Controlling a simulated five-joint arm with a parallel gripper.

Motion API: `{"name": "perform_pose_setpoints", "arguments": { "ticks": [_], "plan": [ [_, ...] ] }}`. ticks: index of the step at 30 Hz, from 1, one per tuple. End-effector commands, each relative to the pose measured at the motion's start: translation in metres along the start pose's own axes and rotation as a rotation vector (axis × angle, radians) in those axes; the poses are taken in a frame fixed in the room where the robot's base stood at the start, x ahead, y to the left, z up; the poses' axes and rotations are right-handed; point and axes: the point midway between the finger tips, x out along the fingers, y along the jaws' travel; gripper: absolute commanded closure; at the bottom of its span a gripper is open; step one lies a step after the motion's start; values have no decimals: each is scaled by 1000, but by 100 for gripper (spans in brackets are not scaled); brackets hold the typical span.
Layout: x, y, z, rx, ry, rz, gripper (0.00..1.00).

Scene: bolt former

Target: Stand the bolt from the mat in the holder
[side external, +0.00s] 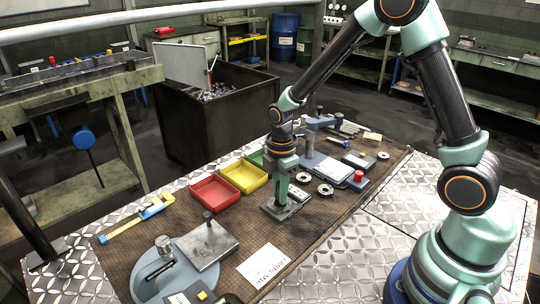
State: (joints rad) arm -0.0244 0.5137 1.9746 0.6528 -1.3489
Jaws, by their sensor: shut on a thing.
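My gripper (282,192) is near the middle of the brown mat (225,262), pointing straight down. It is shut, and its fingers come down right over a small flat grey block (272,210), which looks like the holder. The bolt is too small and too hidden by the fingers to make out. I cannot tell whether its lower end touches the block.
Red (214,194), yellow (244,177) and green bins stand left of my gripper. A grey fixture with a metal plate (205,247) is at the front left, near a white card (267,266). A grey device with a red button (358,175) and dark rings lie to the right.

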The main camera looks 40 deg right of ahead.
Motion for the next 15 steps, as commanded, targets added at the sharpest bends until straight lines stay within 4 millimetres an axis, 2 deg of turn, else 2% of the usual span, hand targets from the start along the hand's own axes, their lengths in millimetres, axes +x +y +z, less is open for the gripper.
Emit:
{"name": "perform_pose_setpoints", "arguments": {
  "ticks": [15],
  "plan": [
    [7, 0, 0, 0, 0, -1, 100]
  ]
}}
